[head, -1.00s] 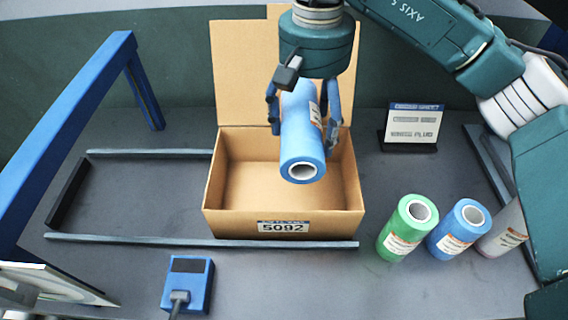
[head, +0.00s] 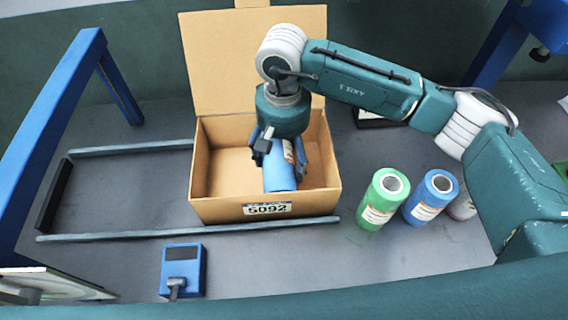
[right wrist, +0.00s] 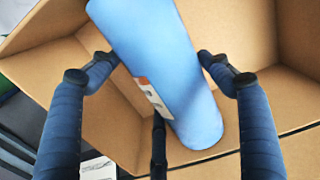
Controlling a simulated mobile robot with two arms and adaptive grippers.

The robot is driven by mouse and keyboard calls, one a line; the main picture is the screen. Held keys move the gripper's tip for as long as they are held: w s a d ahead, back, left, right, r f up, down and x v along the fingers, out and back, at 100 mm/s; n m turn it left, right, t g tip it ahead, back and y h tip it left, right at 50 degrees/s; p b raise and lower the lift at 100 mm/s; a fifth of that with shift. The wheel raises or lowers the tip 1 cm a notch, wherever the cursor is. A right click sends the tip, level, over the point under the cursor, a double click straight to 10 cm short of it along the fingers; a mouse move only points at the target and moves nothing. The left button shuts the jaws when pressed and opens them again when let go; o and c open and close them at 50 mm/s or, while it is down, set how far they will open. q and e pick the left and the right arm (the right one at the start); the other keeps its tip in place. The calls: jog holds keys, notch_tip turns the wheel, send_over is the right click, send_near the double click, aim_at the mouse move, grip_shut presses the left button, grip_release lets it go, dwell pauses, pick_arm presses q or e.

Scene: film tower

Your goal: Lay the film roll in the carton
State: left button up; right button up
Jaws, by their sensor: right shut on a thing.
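The blue film roll (head: 279,178) is held inside the open carton (head: 225,209), in its right half. In the right wrist view the roll (right wrist: 165,75) lies at a slant between the fingers, with the carton's brown walls around it (right wrist: 290,95). My right gripper (head: 281,160) reaches down from above and is shut on the roll. I cannot tell whether the roll touches the carton floor. The gripper hides the roll's upper part in the head view. My left gripper is not in view.
A green roll (head: 379,205), another blue roll (head: 426,203) and a partly hidden grey roll (head: 462,205) stand right of the carton. Rails (head: 120,233) run left of it, near a blue frame (head: 60,110). A blue box (head: 182,272) sits in front.

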notch_tip(320, 180, down, 4)
jog(key=shift+f+p, duration=0.1)
jog(key=shift+p, duration=0.4)
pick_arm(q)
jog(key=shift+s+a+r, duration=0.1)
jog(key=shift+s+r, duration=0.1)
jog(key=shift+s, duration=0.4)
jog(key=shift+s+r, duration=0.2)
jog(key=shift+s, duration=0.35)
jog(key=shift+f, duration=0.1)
pick_arm(e)
jog(key=o, duration=1.3)
jog(key=shift+f, duration=0.15)
jog(key=o, duration=0.4)
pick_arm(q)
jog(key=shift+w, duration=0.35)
pick_arm(e)
jog(key=shift+o, duration=0.2)
jog(key=shift+s, duration=0.1)
